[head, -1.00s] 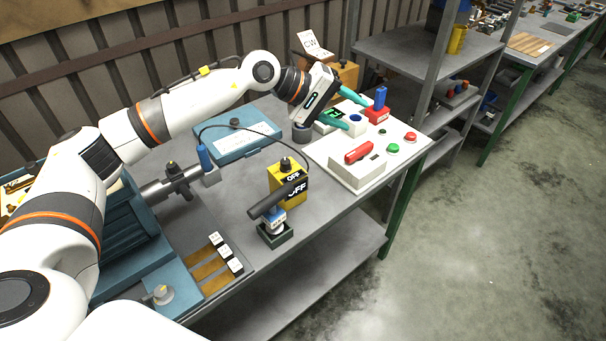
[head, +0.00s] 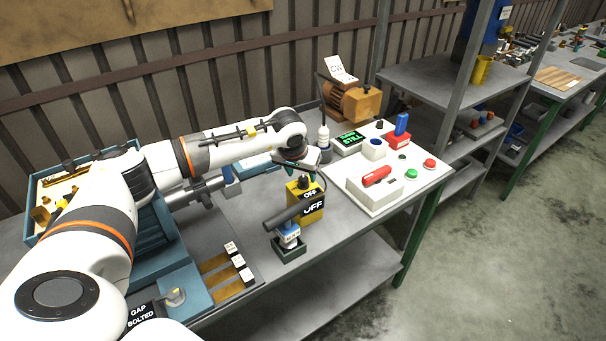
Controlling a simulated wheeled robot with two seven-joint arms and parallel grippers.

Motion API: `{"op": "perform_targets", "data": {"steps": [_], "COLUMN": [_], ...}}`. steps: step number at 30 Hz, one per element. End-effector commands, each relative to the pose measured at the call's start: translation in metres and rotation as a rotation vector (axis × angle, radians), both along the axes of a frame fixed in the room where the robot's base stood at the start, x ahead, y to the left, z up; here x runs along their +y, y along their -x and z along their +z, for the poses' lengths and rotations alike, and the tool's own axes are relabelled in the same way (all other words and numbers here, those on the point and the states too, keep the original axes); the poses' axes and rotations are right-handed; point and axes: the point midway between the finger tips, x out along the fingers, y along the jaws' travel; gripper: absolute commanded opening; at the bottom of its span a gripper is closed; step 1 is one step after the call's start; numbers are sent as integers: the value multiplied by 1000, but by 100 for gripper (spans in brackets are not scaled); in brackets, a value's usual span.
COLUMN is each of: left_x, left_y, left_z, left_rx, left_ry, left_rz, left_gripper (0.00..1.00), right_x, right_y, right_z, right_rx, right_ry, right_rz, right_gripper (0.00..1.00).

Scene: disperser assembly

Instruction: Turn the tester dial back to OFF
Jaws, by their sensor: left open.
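The tester is a yellow box (head: 312,210) standing on the bench. A black dial (head: 303,182) sits on its top, and labels reading OFF show on its top and front. My left gripper (head: 299,168) is open, pointing down just above the dial. The gripper body and the steep view partly hide the gap between fingertips and dial, so I cannot tell whether they touch. My right gripper is not in view.
To the right is a white panel (head: 408,196) with a red switch, buttons and a green display. A blue case (head: 258,166) lies behind. The bench's front edge is near.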

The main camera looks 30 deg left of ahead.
Motion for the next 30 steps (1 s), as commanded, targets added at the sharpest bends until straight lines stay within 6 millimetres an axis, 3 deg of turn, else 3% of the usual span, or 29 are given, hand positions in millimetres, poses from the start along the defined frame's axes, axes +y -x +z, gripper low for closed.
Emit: {"op": "perform_targets", "data": {"steps": [6, 17, 26, 30], "left_x": [1, 2, 2, 2], "left_y": [-10, -12, -12, -12], "left_z": [-24, -30, -30, -30], "left_rx": [1, -1, -1, -1], "left_ry": [2, 1, 2, 2], "left_rz": [-1, 0, -1, 5], "left_gripper": [51, 51, 6, 6], "right_x": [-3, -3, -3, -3], "right_y": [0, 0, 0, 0], "right_z": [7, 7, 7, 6], "right_rx": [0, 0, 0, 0], "right_ry": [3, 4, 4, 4], "right_rz": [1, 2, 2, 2], "right_gripper": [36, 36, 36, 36]}}
